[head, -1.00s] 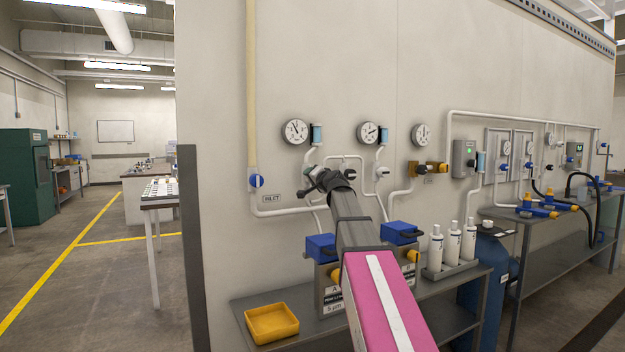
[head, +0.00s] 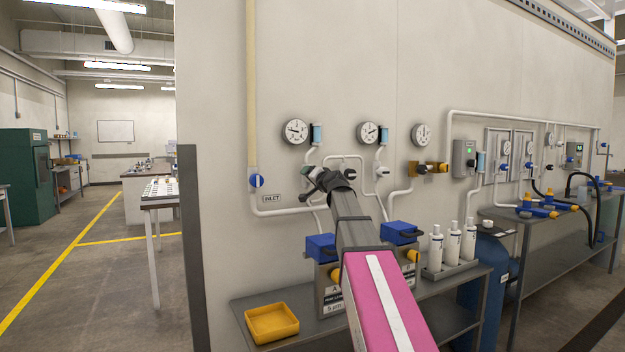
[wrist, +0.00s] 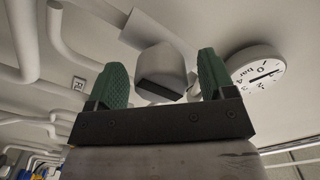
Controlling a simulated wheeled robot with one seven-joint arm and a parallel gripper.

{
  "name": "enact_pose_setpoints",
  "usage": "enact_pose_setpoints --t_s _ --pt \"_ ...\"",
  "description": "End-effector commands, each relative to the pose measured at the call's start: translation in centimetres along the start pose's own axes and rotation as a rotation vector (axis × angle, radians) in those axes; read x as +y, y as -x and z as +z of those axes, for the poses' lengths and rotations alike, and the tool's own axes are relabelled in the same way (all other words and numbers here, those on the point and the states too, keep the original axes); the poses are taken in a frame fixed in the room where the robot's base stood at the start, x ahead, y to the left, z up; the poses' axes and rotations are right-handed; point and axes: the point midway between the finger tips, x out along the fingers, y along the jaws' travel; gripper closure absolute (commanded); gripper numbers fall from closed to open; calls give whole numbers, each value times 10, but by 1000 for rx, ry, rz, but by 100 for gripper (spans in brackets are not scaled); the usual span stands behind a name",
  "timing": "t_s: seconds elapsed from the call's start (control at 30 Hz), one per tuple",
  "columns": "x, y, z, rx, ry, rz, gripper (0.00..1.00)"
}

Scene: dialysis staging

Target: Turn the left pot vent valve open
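My gripper (head: 316,182) is raised at the wall pipes below the left round gauge. In the wrist view its two green fingers (wrist: 162,82) stand apart. A pale grey, block-shaped fitting with a dark end (wrist: 159,70), apparently the left pot vent valve, lies between them, with a gap seen on each side. In the head view my gripper and arm hide most of this valve. The left filter pot (head: 330,291), with a blue head and yellow knob, stands below, partly behind my arm. The left gauge (head: 295,131) also shows in the wrist view (wrist: 256,72).
A similar dark-handled valve (head: 382,172) sits on the wall pipe to the right. A blue inlet valve (head: 257,181) is to the left. A yellow tray (head: 271,323) and white bottles (head: 453,245) stand on the shelf below. White pipes run close around my gripper.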

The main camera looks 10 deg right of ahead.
Motion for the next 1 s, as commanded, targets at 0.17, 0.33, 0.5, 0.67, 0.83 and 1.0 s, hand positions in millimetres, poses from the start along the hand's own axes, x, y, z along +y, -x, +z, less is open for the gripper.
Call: enact_pose_setpoints --t_s 0.17,0.33,0.5,0.67,0.83,1.0 --pt "0 0 -1 2 -2 0 24" --pt "0 4 -1 2 -2 -1 24" --pt "0 20 0 3 -2 -1 24" --pt "0 48 0 4 -2 0 24" --pt "0 80 1 3 -2 -1 24" --pt "0 103 1 2 -1 0 24"
